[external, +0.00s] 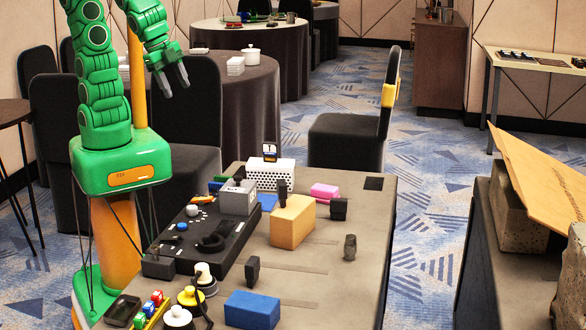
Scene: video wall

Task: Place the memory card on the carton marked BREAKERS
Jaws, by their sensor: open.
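My gripper (172,82) is raised at the upper left, above the level of the table. Its two grey fingers are apart with nothing between them. A small dark blue card-like piece with a pale label (269,152) stands upright on a white perforated box (268,174) at the back of the table; it looks like the memory card, but it is too small to be sure. A tan box (291,222) stands mid-table with a dark upright piece against its back left. I cannot read BREAKERS on any box in view.
The grey table (330,275) holds a black console (205,240), a grey box (238,197), a pink block (324,192), a blue block (252,309) and several small dark pieces. Its right side is mostly clear. A black chair (350,135) stands behind.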

